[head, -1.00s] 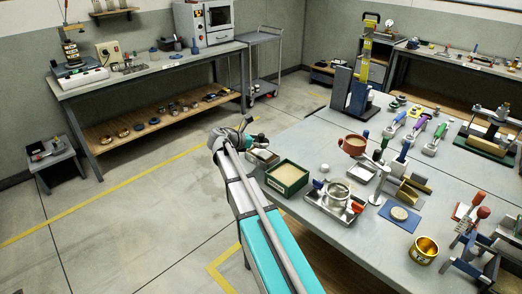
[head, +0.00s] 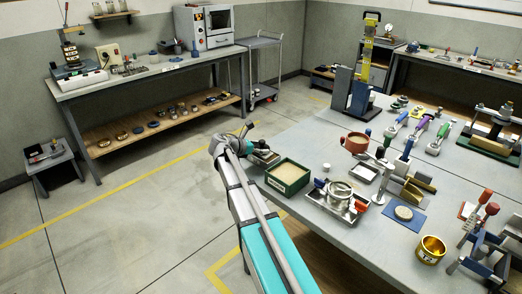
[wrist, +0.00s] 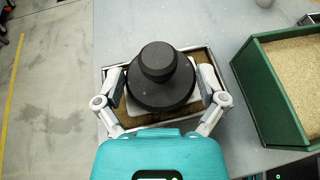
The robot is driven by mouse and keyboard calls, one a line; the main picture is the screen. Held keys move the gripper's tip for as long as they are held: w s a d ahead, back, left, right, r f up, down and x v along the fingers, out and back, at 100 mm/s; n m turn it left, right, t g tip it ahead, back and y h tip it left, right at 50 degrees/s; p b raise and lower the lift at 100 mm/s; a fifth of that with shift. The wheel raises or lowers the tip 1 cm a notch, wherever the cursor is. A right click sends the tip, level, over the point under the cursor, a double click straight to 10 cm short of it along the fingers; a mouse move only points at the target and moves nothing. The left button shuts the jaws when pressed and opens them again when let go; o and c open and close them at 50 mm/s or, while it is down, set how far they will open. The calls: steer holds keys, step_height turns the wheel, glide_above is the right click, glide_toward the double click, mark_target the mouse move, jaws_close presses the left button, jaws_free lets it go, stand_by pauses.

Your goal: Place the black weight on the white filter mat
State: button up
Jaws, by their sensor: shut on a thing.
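The black weight (wrist: 160,76), a round disc with a knob on top, sits between the fingers of my gripper (wrist: 162,88) in the wrist view. The gripper is shut on the weight's sides. Below it is a metal-rimmed tray (wrist: 109,76) filled with brown grainy material. The white filter mat (wrist: 134,110) shows as a pale edge under the weight, which covers most of it. I cannot tell whether the weight touches the mat. In the head view my gripper (head: 252,146) is low over the tray (head: 266,159) at the table's left edge.
A green box of sand (wrist: 282,84) stands just right of the tray, also in the head view (head: 288,176). A metal tray with a pot (head: 338,194) is further right. Floor lies left of the table edge.

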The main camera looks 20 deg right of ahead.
steer(key=shift+f, duration=0.1)
steer(key=o, duration=1)
steer(key=shift+r, duration=0.2)
steer(key=p+v, duration=0.4)
steer(key=v, duration=0.8)
steer(key=shift+p, duration=0.3)
